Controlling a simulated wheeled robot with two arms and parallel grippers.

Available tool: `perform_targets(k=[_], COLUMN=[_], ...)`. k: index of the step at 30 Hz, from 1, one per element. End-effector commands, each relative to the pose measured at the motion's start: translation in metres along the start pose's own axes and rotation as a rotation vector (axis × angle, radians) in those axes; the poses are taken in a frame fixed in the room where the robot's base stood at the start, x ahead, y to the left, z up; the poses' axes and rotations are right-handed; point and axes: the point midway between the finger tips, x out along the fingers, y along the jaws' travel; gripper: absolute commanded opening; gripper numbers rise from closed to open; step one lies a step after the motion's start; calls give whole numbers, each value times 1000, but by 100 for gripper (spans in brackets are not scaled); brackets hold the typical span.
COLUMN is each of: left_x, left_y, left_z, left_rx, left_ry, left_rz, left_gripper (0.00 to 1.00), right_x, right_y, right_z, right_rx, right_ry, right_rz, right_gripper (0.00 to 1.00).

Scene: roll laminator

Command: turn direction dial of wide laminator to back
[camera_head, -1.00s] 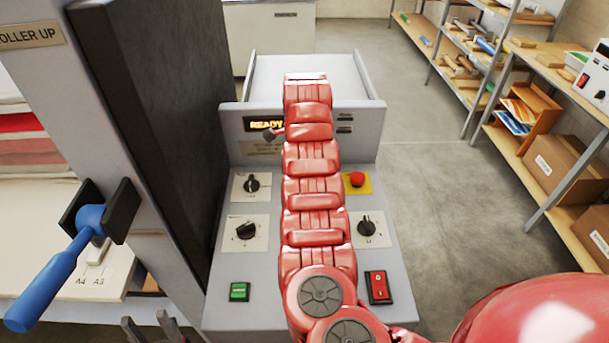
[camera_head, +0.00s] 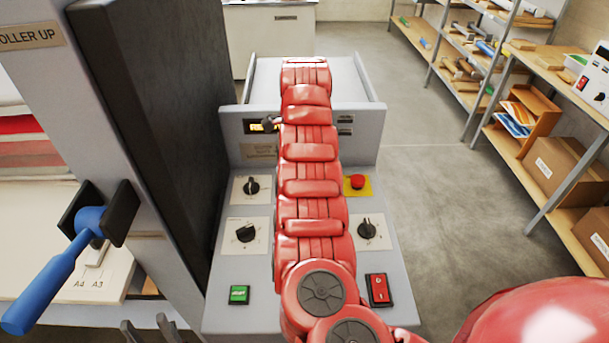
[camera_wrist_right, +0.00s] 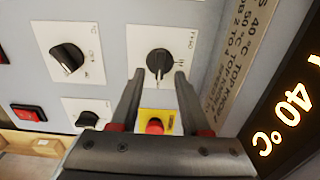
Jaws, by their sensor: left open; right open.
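The wide laminator's sloped grey control panel (camera_head: 260,270) is in the middle of the head view. One black dial (camera_wrist_right: 158,62) on a white plate, with small writing I take for a direction label, shows in the right wrist view, its knob's narrow end toward the gripper. My open right gripper (camera_wrist_right: 159,74) has its fingertips either side of this knob; contact cannot be told. My left gripper (camera_head: 147,323) is open and empty at the bottom edge, left of the panel.
A red stop button (camera_head: 357,182) on yellow sits beside the dial. Other dials (camera_head: 246,232), (camera_head: 367,229), a green button (camera_head: 239,294) and a red switch (camera_head: 378,290) share the panel. A blue-handled lever (camera_head: 55,270) stands at left; shelves stand at right.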

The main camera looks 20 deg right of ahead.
Motion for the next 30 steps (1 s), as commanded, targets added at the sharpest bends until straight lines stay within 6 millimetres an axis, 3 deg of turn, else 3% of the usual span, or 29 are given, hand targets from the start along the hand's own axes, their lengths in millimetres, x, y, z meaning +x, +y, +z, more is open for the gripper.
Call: perform_targets(k=[9, 12, 15, 21, 30], left_x=[-9, 15, 37, 58, 63], left_y=[0, -1, -2, -3, -3], left_z=[2, -2, -6, -10, -11], left_rx=[0, 0, 0, 0, 0], left_ry=[0, 0, 0, 0, 0], left_rz=[0, 0, 0, 0, 0], left_gripper=[50, 50, 50, 50, 50], right_x=[-56, -94, -114, -136, -140], right_y=[0, 0, 0, 0, 0], right_z=[1, 0, 0, 0, 0], right_rx=[-3, -1, -1, 0, -1], right_ry=[-4, -3, 0, 0, 0], right_rz=[-2, -3, -1, 0, 0], right_gripper=[46, 46, 46, 46, 46])
